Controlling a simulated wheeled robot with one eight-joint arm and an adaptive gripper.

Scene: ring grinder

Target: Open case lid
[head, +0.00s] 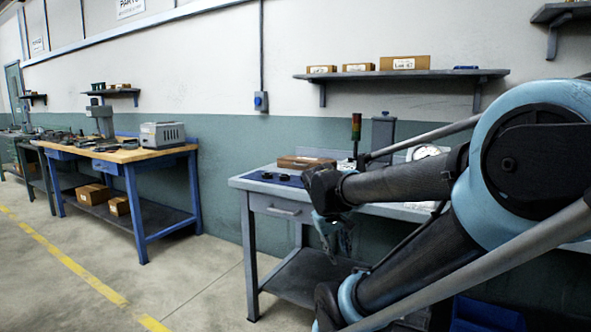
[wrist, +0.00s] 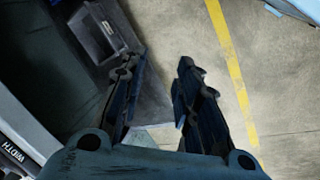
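A flat brown case (head: 303,162) lies on the grey workbench (head: 240,183) in the head view, towards the back. Its lid looks shut, and my arm covers part of its right side. My gripper (head: 336,238) hangs in front of the bench, below the bench top and well apart from the case. In the wrist view my gripper (wrist: 160,65) is open, its two fingers spread with nothing between them. The case does not show in the wrist view.
A blue mat (head: 268,177) with small dark parts lies on the bench top. A signal light (head: 356,130) and a dial gauge (head: 424,152) stand behind my arm. A shelf (head: 400,73) holds small boxes above. Open floor with a yellow line (wrist: 232,70) lies left.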

